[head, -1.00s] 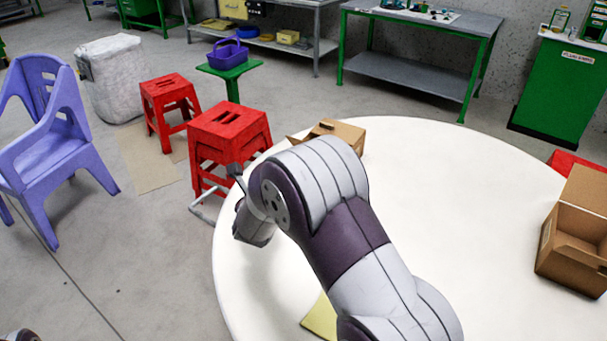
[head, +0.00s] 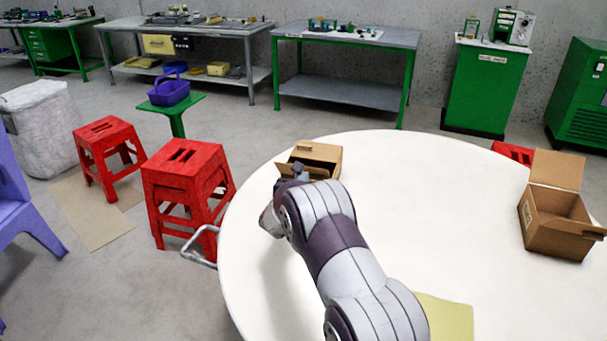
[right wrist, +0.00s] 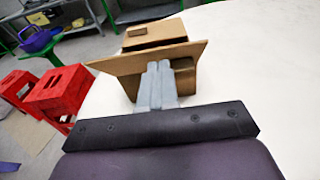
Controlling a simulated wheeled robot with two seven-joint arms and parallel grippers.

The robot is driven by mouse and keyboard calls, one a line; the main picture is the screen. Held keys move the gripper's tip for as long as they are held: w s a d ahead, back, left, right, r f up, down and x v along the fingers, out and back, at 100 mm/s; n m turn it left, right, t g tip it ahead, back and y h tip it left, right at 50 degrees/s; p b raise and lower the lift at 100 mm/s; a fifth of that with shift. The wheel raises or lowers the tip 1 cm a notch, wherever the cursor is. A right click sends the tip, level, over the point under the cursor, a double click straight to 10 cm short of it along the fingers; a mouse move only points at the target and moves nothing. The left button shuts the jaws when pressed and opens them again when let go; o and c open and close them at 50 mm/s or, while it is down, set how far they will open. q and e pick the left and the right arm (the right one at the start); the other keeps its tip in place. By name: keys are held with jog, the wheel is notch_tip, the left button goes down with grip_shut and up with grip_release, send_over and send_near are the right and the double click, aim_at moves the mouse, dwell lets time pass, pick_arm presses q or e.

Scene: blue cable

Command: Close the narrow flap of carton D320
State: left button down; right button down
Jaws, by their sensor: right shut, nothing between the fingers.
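A small brown carton (head: 322,153) stands at the far left edge of the round white table; it also shows in the right wrist view (right wrist: 155,33). A broad flap (right wrist: 120,65) juts out from its near side, and the carton's near opening looks dark. No label is readable on it. My right gripper (right wrist: 158,68) is shut and empty, with its fingertips right at the flap; whether they touch it I cannot tell. In the head view my right gripper (head: 299,170) is at the carton's near left, partly hidden by my wrist. My left gripper is out of view.
A second open carton (head: 560,222) with a raised flap stands at the right of the white table (head: 430,180). A yellow sheet (head: 447,318) lies near the front. Red stools (head: 185,185) stand left of the table. The table's middle is clear.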

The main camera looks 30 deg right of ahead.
jog(key=shift+w+d+r, duration=0.25)
jog(key=shift+d+r, duration=0.05)
